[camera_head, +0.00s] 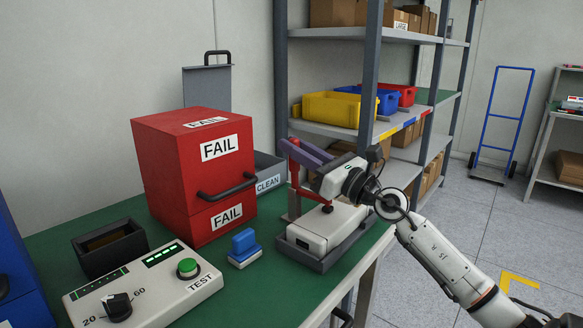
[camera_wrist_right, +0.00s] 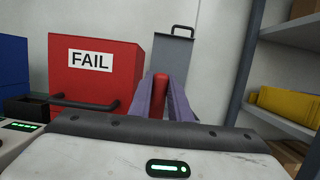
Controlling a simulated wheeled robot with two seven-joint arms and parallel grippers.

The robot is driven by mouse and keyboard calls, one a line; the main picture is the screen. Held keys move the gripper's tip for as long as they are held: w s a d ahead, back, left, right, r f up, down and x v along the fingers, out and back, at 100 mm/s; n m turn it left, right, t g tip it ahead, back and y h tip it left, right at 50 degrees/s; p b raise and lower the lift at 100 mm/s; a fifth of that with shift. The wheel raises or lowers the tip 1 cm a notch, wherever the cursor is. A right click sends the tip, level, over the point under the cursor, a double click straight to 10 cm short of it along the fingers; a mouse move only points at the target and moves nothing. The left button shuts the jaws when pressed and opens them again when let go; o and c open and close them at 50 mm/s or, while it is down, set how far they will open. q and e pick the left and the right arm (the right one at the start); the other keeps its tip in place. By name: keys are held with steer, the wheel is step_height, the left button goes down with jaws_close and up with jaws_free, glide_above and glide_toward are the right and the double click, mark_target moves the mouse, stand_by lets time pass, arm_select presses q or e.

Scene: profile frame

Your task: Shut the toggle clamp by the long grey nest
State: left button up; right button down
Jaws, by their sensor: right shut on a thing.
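The long grey nest (camera_head: 318,262) sits at the right edge of the green bench, with a white device (camera_head: 325,228) lying in it. The red toggle clamp (camera_head: 296,178) stands at the nest's far-left end. Its handle points up, and its red arm slopes down over the device to a dark tip. I cannot tell whether the tip presses on the device. My right gripper (camera_head: 291,148) has purple fingers, shut on the clamp's red handle. The handle (camera_wrist_right: 160,90) shows between the fingers in the right wrist view. My left gripper is out of view.
A red FAIL box (camera_head: 180,170) stands left of the clamp, with a grey CLEAN bin (camera_head: 270,170) behind. A blue block (camera_head: 244,247), a black tray (camera_head: 110,248) and a TEST control box (camera_head: 150,290) are on the left. Shelving (camera_head: 330,130) rises behind my arm.

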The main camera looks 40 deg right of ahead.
arm_select(q)
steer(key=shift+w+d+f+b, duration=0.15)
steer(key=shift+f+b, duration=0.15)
steer(key=shift+b, duration=0.3)
arm_select(e)
steer(key=shift+s+f+t, duration=0.15)
steer(key=shift+f+t, duration=0.05)
steer(key=shift+t, duration=0.1)
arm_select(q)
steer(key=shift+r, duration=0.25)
arm_select(e)
steer(key=shift+r, duration=0.1)
steer(key=c, duration=2)
jaws_free()
steer(key=o, duration=0.4)
steer(key=shift+s+r, duration=0.1)
steer(key=shift+s, duration=0.15)
steer(key=shift+c, duration=0.2)
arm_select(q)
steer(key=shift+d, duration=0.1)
arm_select(e)
steer(key=shift+w, duration=0.1)
